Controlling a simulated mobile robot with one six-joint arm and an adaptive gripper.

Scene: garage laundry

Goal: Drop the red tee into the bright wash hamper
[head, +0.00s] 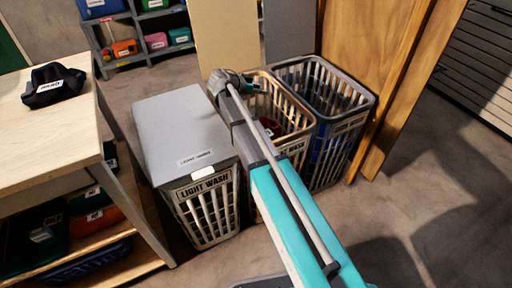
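The middle hamper (301,122) is a beige slatted basket with an open top. Its front label is partly covered by my arm, and only an ending like "WASH" shows. A patch of red cloth (270,127), likely the red tee, shows inside this hamper, below the rim and beside my arm. Most of it is hidden. My gripper (258,89) is above the back left part of the middle hamper's opening, apart from the red cloth. It is small and dark here, and its finger opening cannot be made out.
Left of it stands a hamper labelled "LIGHT WASH" (205,200) with its grey lid (180,130) shut. An open grey hamper (362,101) with blue inside stands right. Floor at right is clear.

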